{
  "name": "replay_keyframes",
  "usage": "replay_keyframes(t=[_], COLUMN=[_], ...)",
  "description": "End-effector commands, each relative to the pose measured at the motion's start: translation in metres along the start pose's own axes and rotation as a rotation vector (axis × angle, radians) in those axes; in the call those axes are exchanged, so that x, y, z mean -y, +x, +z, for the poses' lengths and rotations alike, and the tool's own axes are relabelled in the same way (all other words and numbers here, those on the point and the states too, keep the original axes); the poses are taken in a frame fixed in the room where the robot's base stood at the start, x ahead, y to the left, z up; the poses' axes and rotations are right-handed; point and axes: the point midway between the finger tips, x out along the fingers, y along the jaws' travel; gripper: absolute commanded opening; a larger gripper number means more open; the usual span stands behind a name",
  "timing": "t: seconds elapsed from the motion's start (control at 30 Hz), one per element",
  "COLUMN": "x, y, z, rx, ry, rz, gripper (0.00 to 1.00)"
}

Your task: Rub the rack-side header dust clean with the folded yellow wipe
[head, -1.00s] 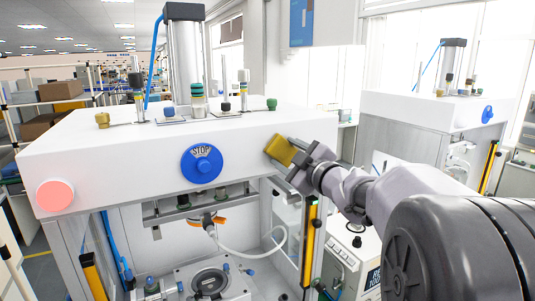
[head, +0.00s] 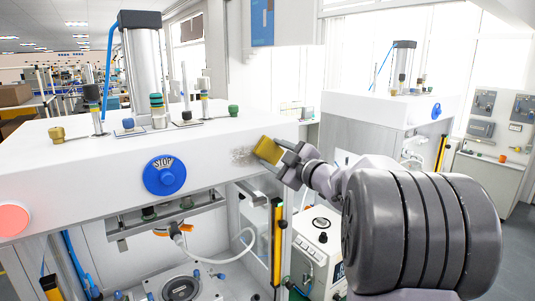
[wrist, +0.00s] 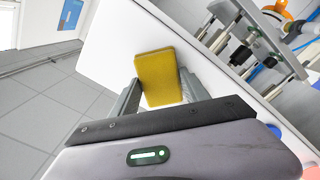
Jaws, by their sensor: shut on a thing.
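My gripper (head: 283,162) is shut on the folded yellow wipe (head: 268,150) at the right part of the press's white header (head: 110,165). A grey, speckled dust patch (head: 243,156) shows on the header's front face just left of the wipe. In the wrist view the wipe (wrist: 159,78) sits between the two fingers, in front of the white header face (wrist: 110,45). The dust is not seen there. I cannot tell whether the wipe touches the face.
A blue STOP button (head: 165,176) is on the header left of the dust. A pink-red round button (head: 12,219) is at far left. A yellow light bar (head: 277,242) stands below my gripper. A second press (head: 370,110) is behind at right.

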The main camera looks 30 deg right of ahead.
Motion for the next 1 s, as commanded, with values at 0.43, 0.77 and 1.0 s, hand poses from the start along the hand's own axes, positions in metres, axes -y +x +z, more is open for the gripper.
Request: replay_keyframes(t=[0.43,0.77,1.0], x=[-0.001,0.015,0.034], y=[-0.002,0.000,-0.001], z=[0.004,-0.016,-0.035], rx=[-0.002,-0.001,-0.003], ry=[-0.001,0.000,-0.001], rz=[-0.002,-0.001,-0.001], gripper=[0.02,0.02,0.02])
